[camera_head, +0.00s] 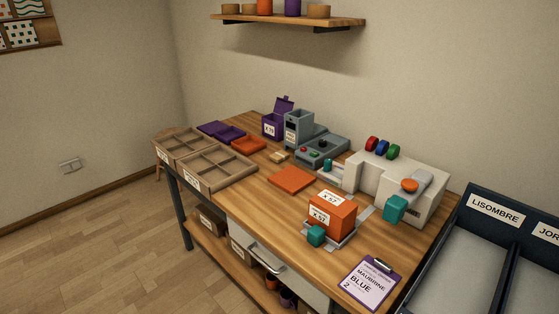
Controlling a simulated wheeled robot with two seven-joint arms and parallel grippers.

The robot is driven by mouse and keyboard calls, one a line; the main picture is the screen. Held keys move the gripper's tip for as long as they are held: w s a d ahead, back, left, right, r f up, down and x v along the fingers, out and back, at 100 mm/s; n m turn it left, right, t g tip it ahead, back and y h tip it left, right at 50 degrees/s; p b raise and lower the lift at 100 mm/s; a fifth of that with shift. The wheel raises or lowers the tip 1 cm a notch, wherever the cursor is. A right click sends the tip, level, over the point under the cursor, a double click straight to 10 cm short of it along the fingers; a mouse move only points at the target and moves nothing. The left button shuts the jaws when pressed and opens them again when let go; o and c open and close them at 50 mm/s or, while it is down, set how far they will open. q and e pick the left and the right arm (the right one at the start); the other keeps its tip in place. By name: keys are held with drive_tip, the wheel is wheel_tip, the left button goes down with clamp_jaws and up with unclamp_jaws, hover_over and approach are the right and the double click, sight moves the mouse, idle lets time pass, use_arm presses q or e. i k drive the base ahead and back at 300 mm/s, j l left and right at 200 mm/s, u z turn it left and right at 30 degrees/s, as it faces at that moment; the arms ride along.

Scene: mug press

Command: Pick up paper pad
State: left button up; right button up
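No object is plainly a paper pad, so I cannot tell which one it is. A purple clipboard (372,284) with a printed sheet reading "MAUBRINE BLUE 2" lies at the table's front right corner. A flat orange square (292,179) lies in the middle of the wooden table. Small tan pieces (278,157) lie behind it, too small to make out. Another flat orange piece (249,144) and flat purple pieces (222,132) lie at the back left. Neither of my grippers is in view.
A white machine (395,185) with teal parts stands at the right; an orange box (332,214) stands before it. A grey device (320,148) and purple box (275,125) stand behind. Divided trays (213,169) line the left edge. Dark bins (497,209) stand at right.

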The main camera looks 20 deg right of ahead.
sight(281, 156)
drive_tip(key=i+j, duration=1)
drive_tip(key=i+j+z, duration=0.05)
